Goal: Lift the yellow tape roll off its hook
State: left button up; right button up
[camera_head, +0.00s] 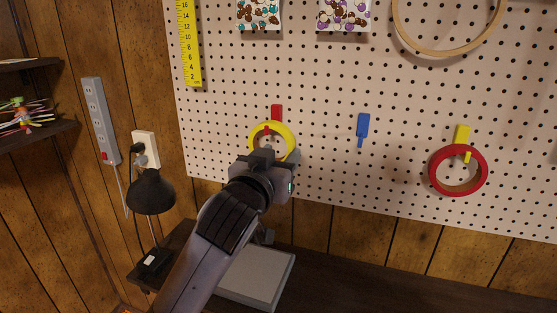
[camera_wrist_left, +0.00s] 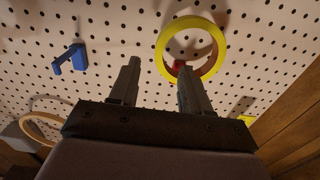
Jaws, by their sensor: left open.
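The yellow tape roll (camera_head: 291,138) hangs on a red hook (camera_head: 277,112) on the pegboard in the head view. It also shows in the left wrist view (camera_wrist_left: 221,43), with the red hook inside its ring. My left gripper (camera_head: 265,156) is at the roll's lower edge in the head view and hides part of it. In the left wrist view my left gripper (camera_wrist_left: 158,72) is open and empty. One finger overlaps the roll's rim near the hook; the other is beside the roll. I cannot tell whether they touch. My right gripper is not in view.
A blue hook (camera_head: 362,127) is empty. A red tape roll (camera_head: 433,170) hangs on a yellow hook (camera_head: 462,133) at right. A yellow ruler (camera_head: 188,45) and a wooden hoop (camera_head: 450,53) are higher up. A black lamp (camera_head: 151,193) stands at lower left, and a grey box (camera_head: 262,278) lies below.

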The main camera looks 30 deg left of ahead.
aim_at(290, 139)
pick_arm(q)
jog(key=shift+p+x, duration=0.55)
jog(key=shift+x, duration=3.05)
jog(key=shift+r, duration=0.1)
grip_shut()
jog(key=shift+r, duration=0.1)
jog(key=shift+r+p, duration=1.05)
